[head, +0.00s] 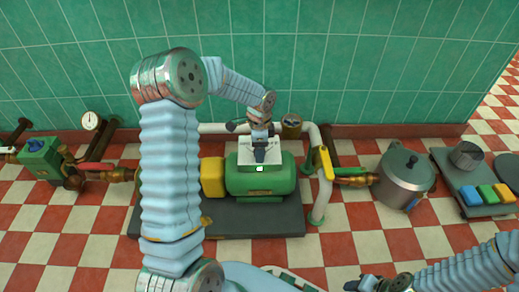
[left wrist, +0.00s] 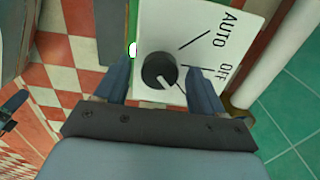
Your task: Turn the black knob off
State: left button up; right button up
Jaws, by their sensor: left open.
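The black knob (left wrist: 158,70) sits on a white panel (left wrist: 190,20) in the left wrist view. The panel is marked AUTO and OFF, with black lines running toward the knob. The knob's white mark is on its lower side in that picture, away from the OFF line. My left gripper (left wrist: 160,72) is open, with one finger on each side of the knob and gaps visible. In the head view the left gripper (head: 260,151) is over the white panel (head: 244,156) on the green pump (head: 240,185), hiding the knob. My right gripper (head: 377,284) is at the bottom edge; its jaws are unclear.
A white pipe (head: 327,165) with a yellow lever (head: 322,162) stands right of the pump. A green valve box (head: 40,158) and a gauge (head: 90,121) are at left. The tiled wall is behind.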

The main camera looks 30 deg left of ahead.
pick_arm(q)
jog(key=c, duration=1.1)
jog(key=shift+o, duration=0.2)
jog(key=n, duration=0.4)
jog(key=n+p, duration=0.1)
jog(key=n, duration=0.3)
jog(key=shift+n, duration=0.5)
jog(key=shift+f, duration=0.1)
